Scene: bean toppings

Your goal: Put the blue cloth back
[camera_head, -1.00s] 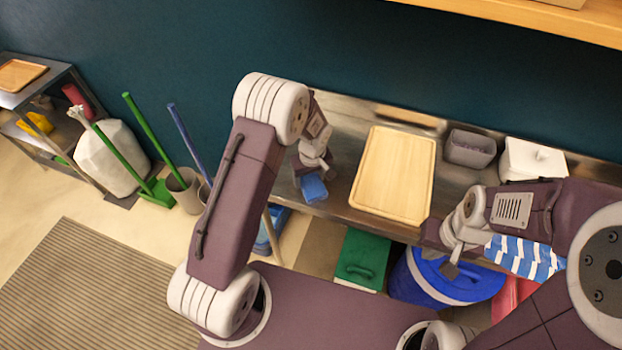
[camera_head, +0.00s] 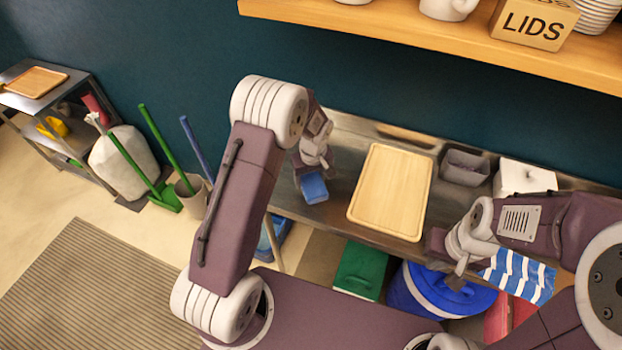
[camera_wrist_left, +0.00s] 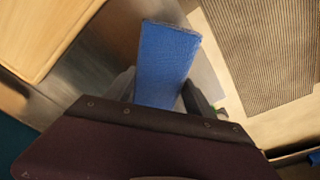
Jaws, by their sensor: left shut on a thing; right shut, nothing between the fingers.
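The blue cloth (camera_head: 314,188) is a small folded block held at the left end of the steel counter (camera_head: 345,165). My left gripper (camera_head: 312,176) is shut on it. In the left wrist view the cloth (camera_wrist_left: 167,62) stands out between the two fingers of my left gripper (camera_wrist_left: 160,88), with the counter and floor behind it. I cannot tell whether the cloth touches the counter. My right gripper (camera_head: 457,278) is shut and empty, in front of the counter above the blue bin (camera_head: 440,290).
A wooden board (camera_head: 392,192) lies on the counter, right of the cloth. A grey tub (camera_head: 465,167) and a white box (camera_head: 524,178) stand beyond it. A blue-and-white striped cloth (camera_head: 518,276) hangs at the right. A shelf (camera_head: 420,45) overhangs the counter.

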